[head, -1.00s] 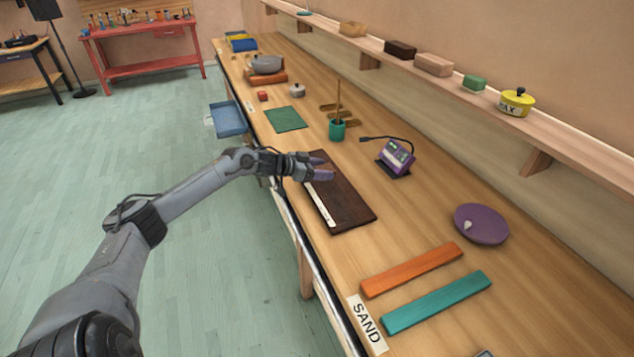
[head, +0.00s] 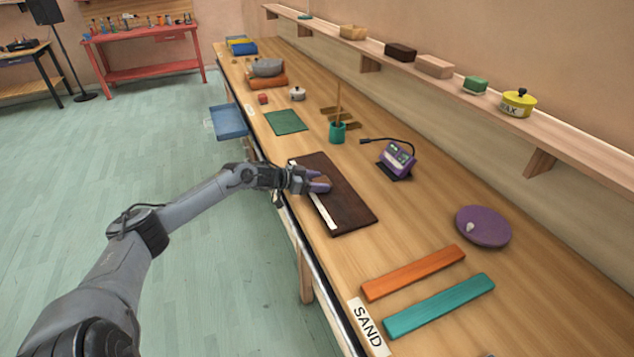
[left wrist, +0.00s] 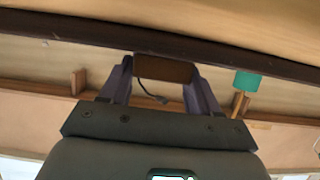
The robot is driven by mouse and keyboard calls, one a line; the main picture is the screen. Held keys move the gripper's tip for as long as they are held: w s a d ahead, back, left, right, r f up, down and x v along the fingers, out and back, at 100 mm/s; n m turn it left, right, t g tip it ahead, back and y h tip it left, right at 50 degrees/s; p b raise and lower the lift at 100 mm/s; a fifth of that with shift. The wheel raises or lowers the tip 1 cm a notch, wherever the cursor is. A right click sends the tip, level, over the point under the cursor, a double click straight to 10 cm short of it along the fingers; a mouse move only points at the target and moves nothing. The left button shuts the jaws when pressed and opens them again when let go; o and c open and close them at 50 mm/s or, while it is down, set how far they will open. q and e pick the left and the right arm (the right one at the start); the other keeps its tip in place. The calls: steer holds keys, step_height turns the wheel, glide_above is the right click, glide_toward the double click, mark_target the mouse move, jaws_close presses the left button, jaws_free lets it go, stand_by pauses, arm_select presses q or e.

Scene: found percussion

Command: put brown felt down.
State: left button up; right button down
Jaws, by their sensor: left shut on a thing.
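My left gripper (head: 319,182) is over the dark brown board (head: 350,207) on the bench, near its far left part. Its purple fingers are shut on a small brown piece, the brown felt (left wrist: 163,69), which shows between the fingertips in the left wrist view. In the head view the felt is mostly hidden by the fingers and blends with the board. I cannot tell whether it touches the board. The board has a pale label strip (head: 326,211) along its left edge. My right gripper is not in view.
A purple device (head: 397,159) with a bent stalk and a green cup (head: 337,132) stand behind the board. A green mat (head: 286,122) lies farther off. Orange (head: 413,273) and teal (head: 440,306) bars and a purple disc (head: 483,226) lie nearer.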

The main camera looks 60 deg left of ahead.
arm_select(q)
steer(key=o, duration=1.1)
steer(key=shift+f, duration=0.1)
steer(key=shift+s+r, duration=0.1)
steer(key=shift+r, duration=0.1)
steer(key=p+v, duration=0.6)
steer(key=v, duration=0.5)
steer(key=shift+s+r+p, duration=0.2)
steer(key=shift+s+p, duration=0.1)
steer(key=shift+p, duration=0.05)
steer(key=shift+s, duration=0.1)
